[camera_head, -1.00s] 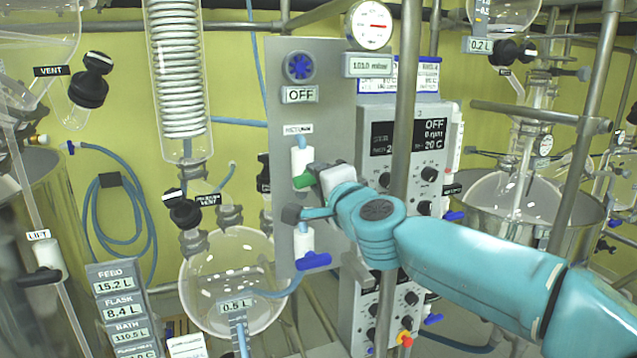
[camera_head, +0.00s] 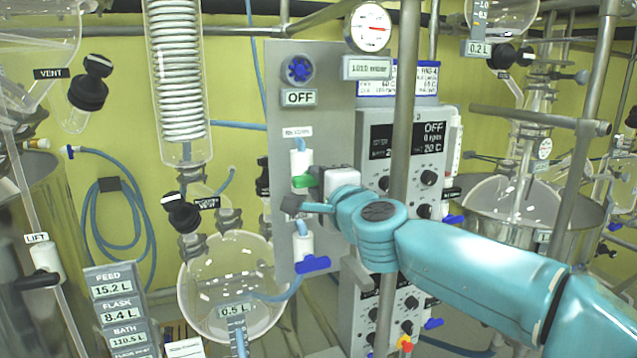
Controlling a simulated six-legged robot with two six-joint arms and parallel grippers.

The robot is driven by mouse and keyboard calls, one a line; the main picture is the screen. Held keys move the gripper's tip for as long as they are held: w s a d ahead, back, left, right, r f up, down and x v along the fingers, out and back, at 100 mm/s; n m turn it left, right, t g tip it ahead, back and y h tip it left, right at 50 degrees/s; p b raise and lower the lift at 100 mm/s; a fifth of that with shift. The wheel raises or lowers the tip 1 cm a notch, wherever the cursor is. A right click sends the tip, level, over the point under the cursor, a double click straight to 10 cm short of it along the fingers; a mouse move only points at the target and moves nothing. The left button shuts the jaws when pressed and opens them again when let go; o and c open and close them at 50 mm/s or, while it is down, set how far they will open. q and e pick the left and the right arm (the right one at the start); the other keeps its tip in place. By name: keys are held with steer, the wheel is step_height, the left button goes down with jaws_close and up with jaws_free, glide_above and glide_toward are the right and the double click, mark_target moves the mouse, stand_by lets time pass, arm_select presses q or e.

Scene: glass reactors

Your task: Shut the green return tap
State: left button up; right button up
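The green return tap handle (camera_head: 305,181) sits on a white valve body (camera_head: 300,160) on the grey panel, left of the middle. It lies about level, across the upright valve. My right gripper (camera_head: 316,193) is just right of and below it. One finger with a dark tip lies under the handle, and a pale grey block-shaped finger is to its right. The fingers look apart, with nothing visibly held between them. I cannot tell whether either touches the handle. My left gripper is not in view.
A blue tap handle (camera_head: 312,264) is below the green one on the same panel. A steel upright pole (camera_head: 404,90) stands by my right arm. A round glass flask (camera_head: 230,290) hangs at lower left. A control box (camera_head: 432,180) stands behind the arm.

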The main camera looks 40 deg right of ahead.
steer(key=shift+o, duration=1.4)
steer(key=shift+s+d, duration=0.1)
steer(key=p+v, duration=0.2)
steer(key=v, duration=1.4)
steer(key=shift+s, duration=0.2)
steer(key=shift+f, duration=0.1)
